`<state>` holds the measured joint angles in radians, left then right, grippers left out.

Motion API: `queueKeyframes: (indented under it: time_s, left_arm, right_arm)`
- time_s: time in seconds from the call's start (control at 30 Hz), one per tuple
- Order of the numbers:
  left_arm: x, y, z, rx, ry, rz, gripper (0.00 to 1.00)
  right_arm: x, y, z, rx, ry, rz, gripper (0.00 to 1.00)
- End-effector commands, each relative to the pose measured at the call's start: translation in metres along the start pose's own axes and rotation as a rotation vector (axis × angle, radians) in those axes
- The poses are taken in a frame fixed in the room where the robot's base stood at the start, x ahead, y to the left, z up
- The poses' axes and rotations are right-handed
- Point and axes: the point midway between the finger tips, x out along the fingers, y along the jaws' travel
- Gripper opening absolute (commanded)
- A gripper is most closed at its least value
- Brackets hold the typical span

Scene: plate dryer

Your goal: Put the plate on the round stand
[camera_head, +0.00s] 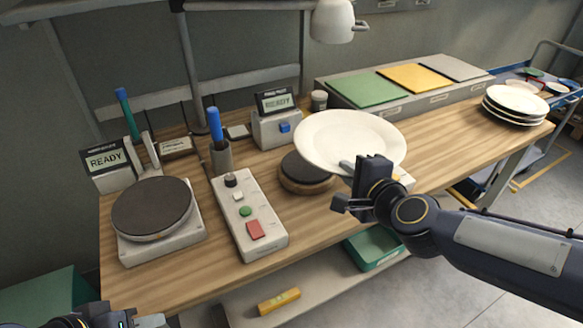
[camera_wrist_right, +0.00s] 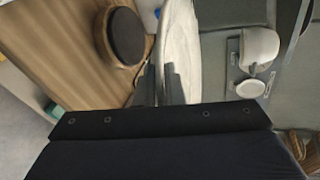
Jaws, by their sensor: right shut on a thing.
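A white plate (camera_head: 350,138) is held in the air by my right gripper (camera_head: 352,182), which is shut on its near rim. In the right wrist view the plate (camera_wrist_right: 180,45) shows nearly edge-on between the two fingers. The small round stand (camera_head: 303,176), dark-topped on a wooden base, sits on the table just left of and below the plate, partly hidden by it. It also shows in the right wrist view (camera_wrist_right: 125,36), apart from the plate. My left gripper (camera_head: 115,318) is cut off at the bottom left; its fingers are not clear.
A larger round dark disc (camera_head: 152,208) on a white base stands at the left. A button panel (camera_head: 248,218) and a pen cup (camera_head: 221,156) stand beside the stand. Stacked plates (camera_head: 515,104) sit at the right end.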

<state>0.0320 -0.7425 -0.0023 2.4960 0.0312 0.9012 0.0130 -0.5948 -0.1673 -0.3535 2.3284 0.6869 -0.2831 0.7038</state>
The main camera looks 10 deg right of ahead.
Motion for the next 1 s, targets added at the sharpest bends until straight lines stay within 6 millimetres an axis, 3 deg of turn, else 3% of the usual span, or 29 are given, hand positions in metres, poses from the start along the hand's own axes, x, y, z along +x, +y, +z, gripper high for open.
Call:
queueKeyframes:
  time_s: [0.17,0.5,0.6,0.77,1.0]
  left_arm:
    - [0.011,-0.005,0.006,0.000,0.000,0.000,0.36]
    - [0.046,-0.021,0.024,0.000,0.000,0.000,0.36]
    - [0.060,-0.028,0.030,0.000,0.000,0.000,0.36]
    - [0.069,-0.031,0.035,0.000,0.000,0.000,0.36]
    - [0.073,-0.034,0.037,0.000,0.000,0.000,0.36]
  right_arm:
    - [0.017,0.004,0.004,-0.007,-0.008,-0.002,0.00]
    - [0.100,0.017,0.022,-0.010,-0.005,-0.002,0.00]
    - [0.120,0.033,0.023,-0.008,-0.005,-0.003,0.00]
    - [0.141,0.044,0.026,-0.006,-0.005,-0.004,0.00]
    - [0.156,0.052,0.028,-0.005,-0.006,-0.005,0.00]
